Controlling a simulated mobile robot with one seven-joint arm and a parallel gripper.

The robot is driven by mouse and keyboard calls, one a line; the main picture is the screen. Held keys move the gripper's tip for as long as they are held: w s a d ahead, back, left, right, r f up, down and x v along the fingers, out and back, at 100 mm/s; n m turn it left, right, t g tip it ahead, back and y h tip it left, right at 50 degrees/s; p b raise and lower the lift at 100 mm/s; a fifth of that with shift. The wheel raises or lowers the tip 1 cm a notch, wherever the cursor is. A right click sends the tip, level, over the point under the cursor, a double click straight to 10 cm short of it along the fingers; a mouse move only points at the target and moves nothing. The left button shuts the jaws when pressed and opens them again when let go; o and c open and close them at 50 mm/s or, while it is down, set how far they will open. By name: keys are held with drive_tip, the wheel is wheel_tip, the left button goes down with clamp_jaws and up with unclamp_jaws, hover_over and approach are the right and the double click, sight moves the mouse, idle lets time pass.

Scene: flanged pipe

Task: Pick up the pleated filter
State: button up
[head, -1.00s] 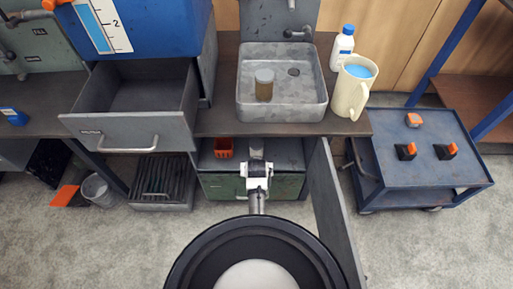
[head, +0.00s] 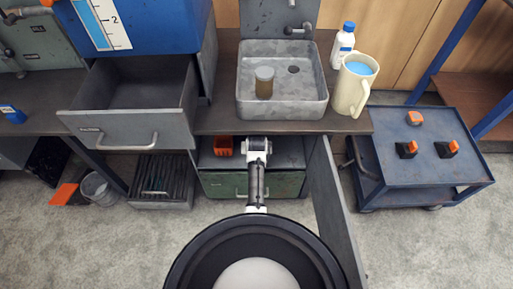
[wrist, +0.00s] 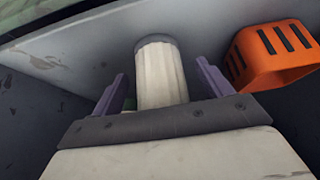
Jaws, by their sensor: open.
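The pleated filter (wrist: 162,75) is a pale, ribbed cylinder with a grey end rim in the wrist view. It stands inside the cabinet under the counter. My gripper (wrist: 164,80) is open, with one purple finger on each side of the filter. A gap shows on both sides, and I cannot tell whether either finger touches it. The filter's near end is hidden behind the gripper body. In the head view my arm (head: 256,175) reaches into the open cabinet and its front part hides the filter.
An orange slotted holder (wrist: 275,55) is right of the filter; it also shows in the head view (head: 222,146). The cabinet door (head: 335,210) stands open on the right. A green drawer front (head: 225,185) is below, and a grey sink (head: 290,112) above holds a jar (head: 264,84).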

drive_tip(key=c, duration=1.1)
drive_tip(key=shift+r, duration=0.15)
